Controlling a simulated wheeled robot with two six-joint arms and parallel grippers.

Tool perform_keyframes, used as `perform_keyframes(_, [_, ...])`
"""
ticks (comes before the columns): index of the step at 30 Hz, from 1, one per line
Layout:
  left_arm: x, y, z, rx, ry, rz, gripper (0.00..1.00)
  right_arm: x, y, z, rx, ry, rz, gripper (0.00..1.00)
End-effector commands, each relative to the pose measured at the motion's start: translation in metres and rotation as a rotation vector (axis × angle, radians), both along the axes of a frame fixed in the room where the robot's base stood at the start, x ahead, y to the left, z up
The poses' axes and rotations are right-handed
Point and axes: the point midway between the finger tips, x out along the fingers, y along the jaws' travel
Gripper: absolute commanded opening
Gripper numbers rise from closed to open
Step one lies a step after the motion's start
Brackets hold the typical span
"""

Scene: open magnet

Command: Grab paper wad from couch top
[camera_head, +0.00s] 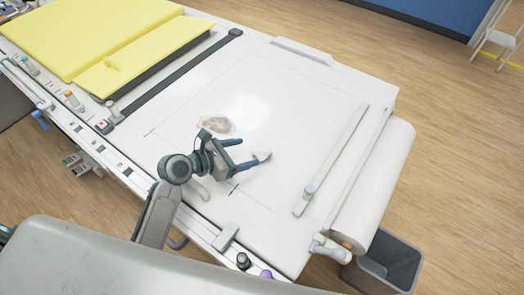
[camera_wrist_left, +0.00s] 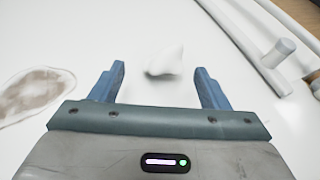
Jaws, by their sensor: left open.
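A small white paper wad (camera_head: 263,156) lies on the white couch top (camera_head: 285,110), just beyond my left gripper's fingertips in the head view. My left gripper (camera_head: 248,152) is open, with its two blue fingers low over the surface. In the left wrist view the wad (camera_wrist_left: 165,60) sits ahead, in line with the gap between the open fingers (camera_wrist_left: 159,70). Nothing is held. My right gripper is not in view.
A brownish stain (camera_head: 216,126) marks the top beside the gripper. A raised rail (camera_head: 334,160) and paper roll (camera_head: 374,190) lie to the right. Yellow pads (camera_head: 85,35) are at the upper left. A grey bin (camera_head: 390,265) stands below the roll.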

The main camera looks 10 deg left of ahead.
Motion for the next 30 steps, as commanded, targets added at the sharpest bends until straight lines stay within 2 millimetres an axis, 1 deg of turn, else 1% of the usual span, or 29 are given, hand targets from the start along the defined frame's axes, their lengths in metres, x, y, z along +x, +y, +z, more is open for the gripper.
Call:
perform_keyframes(3, [0.007, -0.008, -0.003, -0.001, 0.0, 0.0, 0.7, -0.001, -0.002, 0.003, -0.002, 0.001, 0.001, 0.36])
perform_keyframes(8, [0.012, -0.014, -0.006, -0.002, 0.0, -0.001, 0.7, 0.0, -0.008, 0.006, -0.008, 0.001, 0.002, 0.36])
perform_keyframes(14, [0.027, -0.035, -0.013, -0.004, 0.002, 0.0, 0.7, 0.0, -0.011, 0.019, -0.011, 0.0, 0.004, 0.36])
perform_keyframes(18, [0.037, -0.045, -0.022, -0.001, 0.002, 0.0, 0.7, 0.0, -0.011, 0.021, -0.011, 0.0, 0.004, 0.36])
perform_keyframes(26, [0.04, -0.047, -0.025, 0.002, -0.001, -0.001, 0.7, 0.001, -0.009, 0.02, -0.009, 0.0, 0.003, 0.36])
perform_keyframes(27, [0.04, -0.047, -0.025, 0.002, -0.001, -0.001, 0.68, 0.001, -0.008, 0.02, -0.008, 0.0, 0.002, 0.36])
perform_keyframes(29, [0.04, -0.047, -0.025, 0.002, -0.001, -0.001, 0.56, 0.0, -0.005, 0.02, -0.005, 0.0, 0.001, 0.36])
perform_keyframes(30, [0.04, -0.047, -0.025, 0.001, 0.0, 0.0, 0.48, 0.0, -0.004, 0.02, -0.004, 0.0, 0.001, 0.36])
